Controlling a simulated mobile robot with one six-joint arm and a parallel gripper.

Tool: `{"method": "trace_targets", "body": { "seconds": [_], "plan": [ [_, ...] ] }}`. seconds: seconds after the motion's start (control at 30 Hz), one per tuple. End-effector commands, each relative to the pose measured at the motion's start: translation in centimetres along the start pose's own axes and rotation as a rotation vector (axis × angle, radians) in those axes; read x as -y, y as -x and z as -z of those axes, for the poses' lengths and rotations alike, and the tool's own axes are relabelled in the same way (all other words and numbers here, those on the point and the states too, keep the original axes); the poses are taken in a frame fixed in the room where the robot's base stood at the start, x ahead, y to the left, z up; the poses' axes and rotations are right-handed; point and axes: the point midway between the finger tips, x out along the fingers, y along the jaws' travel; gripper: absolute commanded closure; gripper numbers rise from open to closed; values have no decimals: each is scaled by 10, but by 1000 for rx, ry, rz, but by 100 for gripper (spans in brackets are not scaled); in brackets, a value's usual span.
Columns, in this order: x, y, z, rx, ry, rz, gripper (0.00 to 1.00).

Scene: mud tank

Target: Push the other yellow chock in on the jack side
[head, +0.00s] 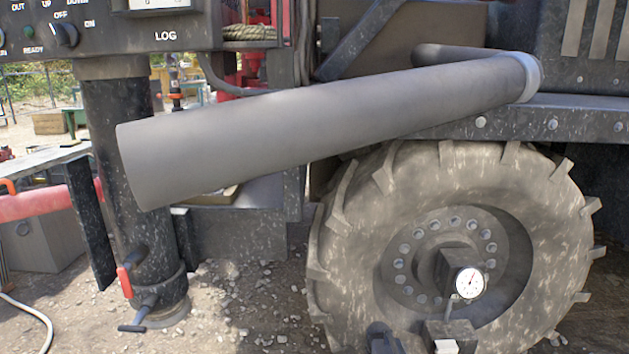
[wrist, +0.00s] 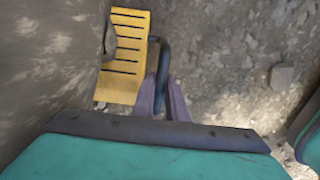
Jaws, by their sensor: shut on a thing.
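The yellow chock (wrist: 124,58) lies on the gravel in the wrist view, with dark slots across its face and a dark loop handle (wrist: 163,52) on its right. My gripper (wrist: 163,92) is shut on the handle, with a finger on either side of its near end. The tyre (wrist: 45,70) fills the left side, and a lug overlaps the chock's left edge; I cannot tell whether they touch. In the head view the big muddy wheel (head: 345,235) stands at the right. I cannot make out the chock there.
A dial gauge (head: 470,283) sits at the hub. A stone (wrist: 283,76) lies right of the chock.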

Motion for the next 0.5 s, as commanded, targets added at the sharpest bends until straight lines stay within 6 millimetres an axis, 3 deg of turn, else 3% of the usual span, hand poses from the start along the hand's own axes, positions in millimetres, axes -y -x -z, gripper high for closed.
{"method": "trace_targets", "body": {
  "seconds": [0.47, 0.5],
  "plan": [
    [-4, 0, -4, 1, -1, -2, 100],
    [-4, 0, -4, 1, -1, -2, 84]
  ]
}}
